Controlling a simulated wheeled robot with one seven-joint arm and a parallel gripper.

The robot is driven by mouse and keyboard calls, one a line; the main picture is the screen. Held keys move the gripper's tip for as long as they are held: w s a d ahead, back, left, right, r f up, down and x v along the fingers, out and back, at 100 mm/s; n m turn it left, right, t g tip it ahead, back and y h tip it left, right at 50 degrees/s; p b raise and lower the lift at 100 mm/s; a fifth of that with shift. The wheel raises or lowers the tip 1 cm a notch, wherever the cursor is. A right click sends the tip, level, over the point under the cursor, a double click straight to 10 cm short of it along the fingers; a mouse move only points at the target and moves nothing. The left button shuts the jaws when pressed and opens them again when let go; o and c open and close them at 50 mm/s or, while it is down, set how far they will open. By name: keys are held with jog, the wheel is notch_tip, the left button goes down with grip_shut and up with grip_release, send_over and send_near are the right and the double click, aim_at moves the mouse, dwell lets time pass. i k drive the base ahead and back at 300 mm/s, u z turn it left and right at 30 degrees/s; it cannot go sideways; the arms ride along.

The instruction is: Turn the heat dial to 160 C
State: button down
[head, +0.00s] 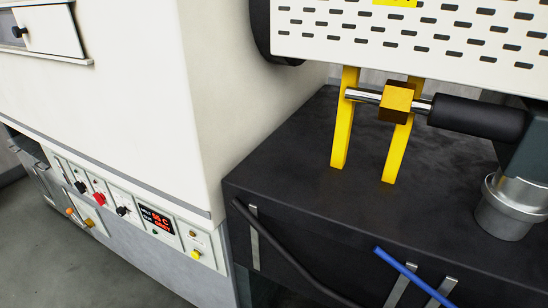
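A control panel (141,203) runs along the lower front of a cream-white machine at the left. It carries a small display (157,220) with red characters, too small to read surely, though a "C" seems to show. Left of the display is a black knob (123,211), then a red knob (99,199) and another black knob (80,187). A yellow knob (196,254) sits right of the display, and orange knobs (88,222) sit lower left. I cannot tell which is the heat dial or where it points. My gripper is not in view.
A black cabinet (285,165) stands right of the machine, with yellow uprights (344,125) and a black-handled rod (477,117) above. A slotted white panel (410,32) hangs at the top right. Clear grey floor (70,270) lies in front of the panel.

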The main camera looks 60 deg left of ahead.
aim_at(121, 211)
jog(key=u, duration=3.8)
jog(key=i, duration=2.25)
jog(key=z, duration=0.25)
